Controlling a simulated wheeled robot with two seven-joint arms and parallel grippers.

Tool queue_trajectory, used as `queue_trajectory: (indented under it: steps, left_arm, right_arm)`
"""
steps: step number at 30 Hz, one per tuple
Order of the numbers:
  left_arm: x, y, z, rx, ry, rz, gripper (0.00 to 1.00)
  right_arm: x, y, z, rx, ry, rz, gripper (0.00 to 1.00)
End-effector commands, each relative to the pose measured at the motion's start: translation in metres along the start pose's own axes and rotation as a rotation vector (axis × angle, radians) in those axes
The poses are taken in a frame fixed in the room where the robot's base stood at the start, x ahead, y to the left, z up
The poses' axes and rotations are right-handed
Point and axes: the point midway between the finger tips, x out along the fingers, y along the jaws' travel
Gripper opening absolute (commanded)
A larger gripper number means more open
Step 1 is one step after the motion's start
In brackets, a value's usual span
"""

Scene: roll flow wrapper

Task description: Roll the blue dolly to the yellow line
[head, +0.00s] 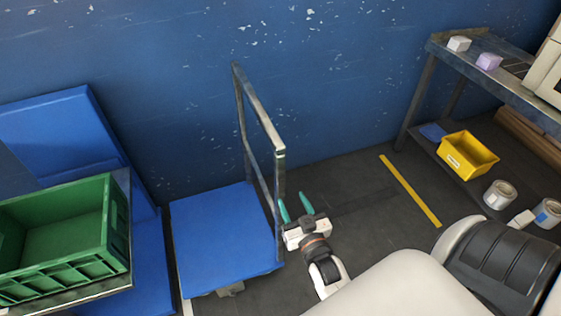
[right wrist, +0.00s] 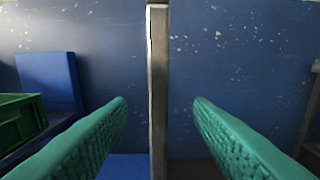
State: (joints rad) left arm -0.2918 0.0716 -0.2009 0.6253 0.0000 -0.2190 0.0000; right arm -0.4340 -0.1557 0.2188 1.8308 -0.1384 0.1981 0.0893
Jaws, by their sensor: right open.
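The blue dolly (head: 222,235) stands on the dark floor, with a flat blue deck and an upright metal handle frame (head: 262,118) on its right side. The yellow line (head: 410,190) lies on the floor to the right of the dolly. My right gripper (head: 296,207) is open beside the handle's near post. In the right wrist view the metal post (right wrist: 158,90) stands upright between the two green fingers, further ahead, with gaps on both sides. My left gripper is not in view.
A green crate (head: 117,225) sits at the left, by blue padded panels (head: 60,130). A blue wall (head: 330,70) runs behind. At the right, a metal shelf (head: 440,48) holds a yellow bin (head: 468,154) and tape rolls (head: 499,194). Floor between dolly and line looks clear.

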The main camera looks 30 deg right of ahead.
Motion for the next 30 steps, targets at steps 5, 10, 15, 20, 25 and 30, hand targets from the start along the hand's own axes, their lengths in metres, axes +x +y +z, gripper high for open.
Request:
queue_trajectory:
  steps: [5,10,15,20,25,30]
  left_arm:
    - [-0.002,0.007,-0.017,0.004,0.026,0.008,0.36]
    - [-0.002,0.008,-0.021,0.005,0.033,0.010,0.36]
    - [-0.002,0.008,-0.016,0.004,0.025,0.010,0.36]
    - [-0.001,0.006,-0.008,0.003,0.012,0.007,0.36]
    - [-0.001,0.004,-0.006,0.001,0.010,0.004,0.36]
    - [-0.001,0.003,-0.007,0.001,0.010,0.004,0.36]
  right_arm:
    - [0.023,0.000,0.002,0.001,-0.005,0.000,0.47]
    - [0.059,0.001,0.002,0.000,-0.005,0.001,0.47]
    - [0.091,0.000,0.002,-0.001,-0.003,0.000,0.47]
    - [0.110,0.001,0.001,0.000,-0.001,0.000,0.47]
    - [0.118,0.001,0.001,0.000,0.000,0.000,0.47]
    - [0.118,0.001,0.001,0.000,0.000,0.001,0.47]
